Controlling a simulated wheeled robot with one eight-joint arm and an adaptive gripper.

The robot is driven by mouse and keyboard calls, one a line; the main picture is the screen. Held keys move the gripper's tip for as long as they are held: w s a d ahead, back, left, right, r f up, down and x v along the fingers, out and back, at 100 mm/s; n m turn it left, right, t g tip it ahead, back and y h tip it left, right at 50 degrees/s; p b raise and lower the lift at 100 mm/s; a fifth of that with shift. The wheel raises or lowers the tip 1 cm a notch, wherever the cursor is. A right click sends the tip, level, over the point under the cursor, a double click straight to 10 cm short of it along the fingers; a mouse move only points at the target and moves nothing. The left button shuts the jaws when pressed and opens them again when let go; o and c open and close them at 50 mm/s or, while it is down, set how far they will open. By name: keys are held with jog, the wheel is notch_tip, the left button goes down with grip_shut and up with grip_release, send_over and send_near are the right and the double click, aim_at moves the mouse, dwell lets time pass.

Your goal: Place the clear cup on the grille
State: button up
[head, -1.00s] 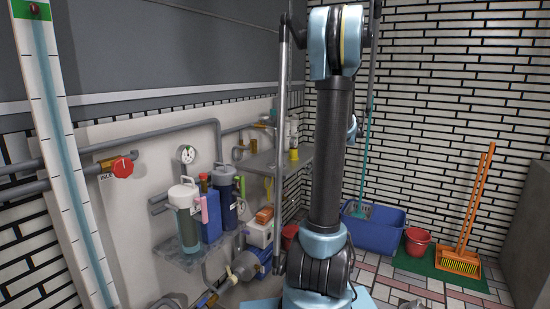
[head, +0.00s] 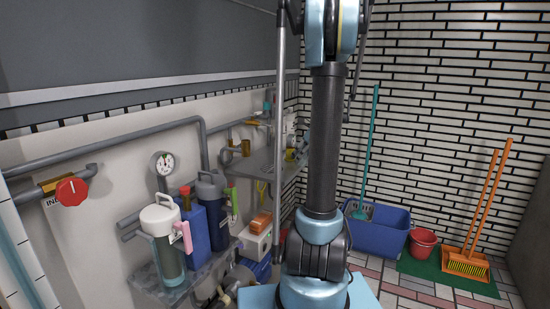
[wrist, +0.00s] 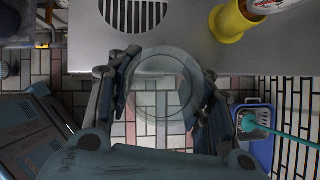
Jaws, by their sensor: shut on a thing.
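The clear cup (wrist: 157,112) is between the fingers of my gripper (wrist: 163,92) in the wrist view. My gripper is shut on it, with one finger on each side. I look down into its round rim, and floor tiles show through it. The grille (wrist: 133,16) is a round slotted patch in a grey shelf at the top of the wrist view, above and slightly left of the cup. The cup's far rim appears close to or overlapping the shelf edge; its height over the shelf is unclear. In the head view I cannot make out the cup or the grille.
The grey shelf (wrist: 85,50) bears a yellow-based gauge (wrist: 233,20) right of the grille. A blue bin (wrist: 258,150) with a teal-handled mop stands on the floor at right. In the head view, pipes, a red valve (head: 71,191) and canisters (head: 163,235) line the left wall.

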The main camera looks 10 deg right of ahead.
jog(key=w+a, duration=1)
jog(key=shift+w+a, duration=0.1)
jog(key=shift+w, duration=0.1)
jog(key=shift+w+f, duration=0.1)
jog(key=shift+f, duration=1.65)
jog(key=o, duration=0.9)
jog(key=shift+f, duration=0.1)
